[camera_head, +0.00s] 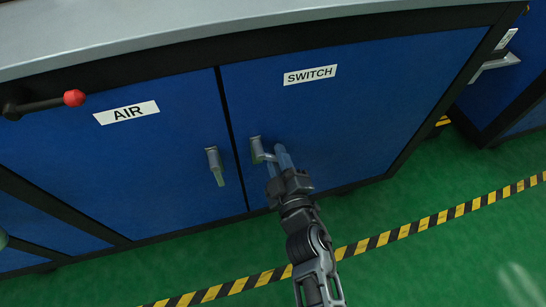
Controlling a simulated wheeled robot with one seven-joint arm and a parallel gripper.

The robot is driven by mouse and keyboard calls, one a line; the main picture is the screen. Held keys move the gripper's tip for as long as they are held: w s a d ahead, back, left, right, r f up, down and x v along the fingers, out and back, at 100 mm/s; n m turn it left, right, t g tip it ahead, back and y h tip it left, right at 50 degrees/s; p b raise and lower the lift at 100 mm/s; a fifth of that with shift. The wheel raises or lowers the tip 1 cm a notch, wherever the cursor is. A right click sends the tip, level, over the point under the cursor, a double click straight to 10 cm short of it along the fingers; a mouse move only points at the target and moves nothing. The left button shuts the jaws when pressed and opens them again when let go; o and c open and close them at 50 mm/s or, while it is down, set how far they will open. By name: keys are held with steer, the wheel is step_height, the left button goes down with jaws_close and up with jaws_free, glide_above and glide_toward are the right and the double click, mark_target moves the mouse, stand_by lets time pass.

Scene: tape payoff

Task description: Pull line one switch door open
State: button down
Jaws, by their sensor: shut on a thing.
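The blue door labelled SWITCH (380,105) is at the upper middle and looks closed, flush in its dark frame. Its grey handle (256,148) is at the door's left edge, near the gap to the AIR door. My gripper (273,161) reaches up from below and is shut on this handle. The fingers hide part of the handle. My wrist and arm cover a little of the door's lower edge and the floor below it.
The AIR door (110,170) with its own handle (215,165) is close on the left. A red-knobbed lever (73,98) sticks out at upper left. Another blue cabinet (510,75) stands at right. The green floor (430,257) has a yellow-black stripe (400,233) and looks clear.

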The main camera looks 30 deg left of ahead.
mark_target(278, 137)
steer(key=n, duration=0.1)
steer(key=r+n, duration=0.1)
steer(key=n, duration=0.1)
steer(key=r+n+p, duration=0.1)
steer(key=shift+w+d, duration=0.35)
steer(key=shift+r+n+p, duration=0.15)
steer(key=shift+r+n, duration=0.1)
steer(key=shift+n, duration=0.55)
steer(key=shift+r+n+p, duration=0.15)
steer(key=shift+r+n, duration=0.05)
steer(key=shift+n, duration=0.6)
steer(key=s+d+p, duration=0.3)
steer(key=d+p, duration=0.1)
steer(key=d, duration=0.5)
steer(key=s+d+p, duration=0.4)
steer(key=d, duration=0.6)
steer(key=shift+s, duration=0.3)
steer(key=c, duration=1.1)
jaws_free()
